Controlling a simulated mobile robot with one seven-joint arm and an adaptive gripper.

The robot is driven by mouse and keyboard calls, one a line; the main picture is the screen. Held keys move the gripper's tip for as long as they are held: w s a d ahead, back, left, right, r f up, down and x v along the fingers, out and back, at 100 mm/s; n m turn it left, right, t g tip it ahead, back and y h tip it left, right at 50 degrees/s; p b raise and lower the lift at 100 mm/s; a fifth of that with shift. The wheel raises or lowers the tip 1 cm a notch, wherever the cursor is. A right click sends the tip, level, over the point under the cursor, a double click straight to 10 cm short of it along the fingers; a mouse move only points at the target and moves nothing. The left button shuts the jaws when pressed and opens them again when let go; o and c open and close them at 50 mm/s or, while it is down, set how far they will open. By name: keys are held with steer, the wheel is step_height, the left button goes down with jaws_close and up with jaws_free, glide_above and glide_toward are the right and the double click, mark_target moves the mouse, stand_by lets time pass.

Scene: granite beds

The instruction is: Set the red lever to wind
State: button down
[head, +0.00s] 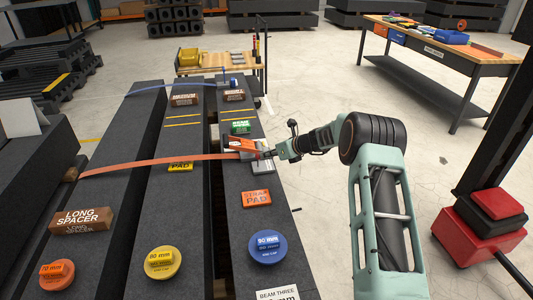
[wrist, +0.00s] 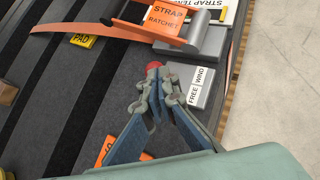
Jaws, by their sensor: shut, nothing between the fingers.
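The red lever shows in the wrist view as a round red knob (wrist: 153,66), just beyond my gripper's fingertips. Its lower part is hidden by the fingers. A grey block (wrist: 205,75) beside it carries a white label with FREE and WIND (wrist: 197,85). My gripper (wrist: 160,82) is shut and empty, close to the knob; I cannot tell whether they touch. In the head view my gripper (head: 271,154) is at the right side of the orange strap ratchet (head: 241,145). The lever cannot be made out there.
An orange strap (head: 150,162) runs left from the ratchet across the dark beams. A strap pad (head: 256,198) and a blue 90 mm cap (head: 268,247) lie nearer on the same beam. Open floor lies right of the beam. A workbench (head: 440,55) stands at the back right.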

steer(key=shift+w+a+r+p, duration=0.15)
steer(key=shift+w+r+p, duration=0.1)
steer(key=shift+w+p, duration=0.4)
steer(key=shift+w+a+r, duration=0.15)
steer(key=shift+w+a, duration=0.05)
steer(key=shift+w, duration=0.75)
steer(key=shift+r, duration=0.1)
steer(key=shift+r+p, duration=0.5)
steer(key=shift+r, duration=0.3)
